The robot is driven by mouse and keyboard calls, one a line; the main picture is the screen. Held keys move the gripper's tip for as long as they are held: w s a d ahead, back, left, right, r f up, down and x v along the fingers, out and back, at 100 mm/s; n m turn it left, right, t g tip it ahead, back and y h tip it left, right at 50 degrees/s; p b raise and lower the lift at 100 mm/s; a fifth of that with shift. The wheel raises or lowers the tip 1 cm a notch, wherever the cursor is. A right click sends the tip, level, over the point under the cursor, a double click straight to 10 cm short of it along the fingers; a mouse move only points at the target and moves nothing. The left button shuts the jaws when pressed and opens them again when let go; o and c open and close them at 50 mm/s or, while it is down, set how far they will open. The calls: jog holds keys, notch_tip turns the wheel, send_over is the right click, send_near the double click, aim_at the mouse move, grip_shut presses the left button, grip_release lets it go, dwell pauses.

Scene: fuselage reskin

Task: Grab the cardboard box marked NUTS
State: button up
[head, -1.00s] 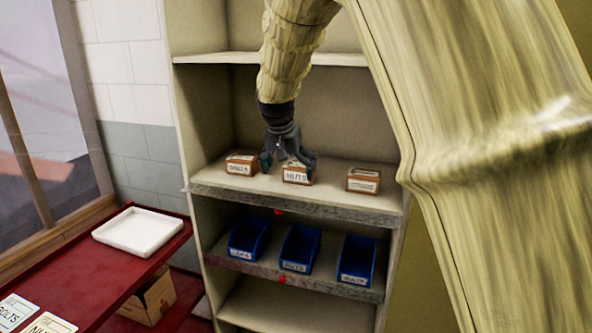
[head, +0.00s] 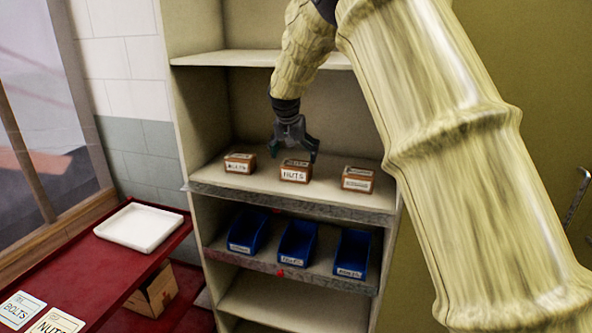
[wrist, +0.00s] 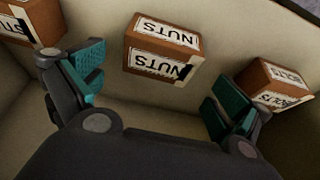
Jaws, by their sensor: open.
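The cardboard box marked NUTS (head: 295,172) is a small brown carton with white labels, in the middle of the three boxes on the shelf. It also shows in the wrist view (wrist: 162,48), upside down, ahead of and between the fingers. My gripper (head: 293,148) is open and empty, just above and behind the NUTS box in the head view. In the wrist view the teal-padded fingers (wrist: 155,95) are spread wider than the box and appear apart from it.
Similar boxes stand left (head: 240,163) and right (head: 358,180) of it; the one beside a finger reads BOLTS in the wrist view (wrist: 275,85). Several blue bins (head: 297,245) fill the shelf below. A white tray (head: 139,228) and label cards (head: 50,325) lie on the red table (head: 110,275).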

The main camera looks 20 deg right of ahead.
aim_at(297, 163)
jog(key=p+x, duration=0.1)
jog(key=x, duration=0.3)
jog(key=shift+w+d+f, duration=0.1)
jog(key=shift+w+f, duration=0.05)
jog(key=shift+f, duration=0.3)
jog(key=c, duration=1.2)
jog(key=shift+c, duration=0.2)
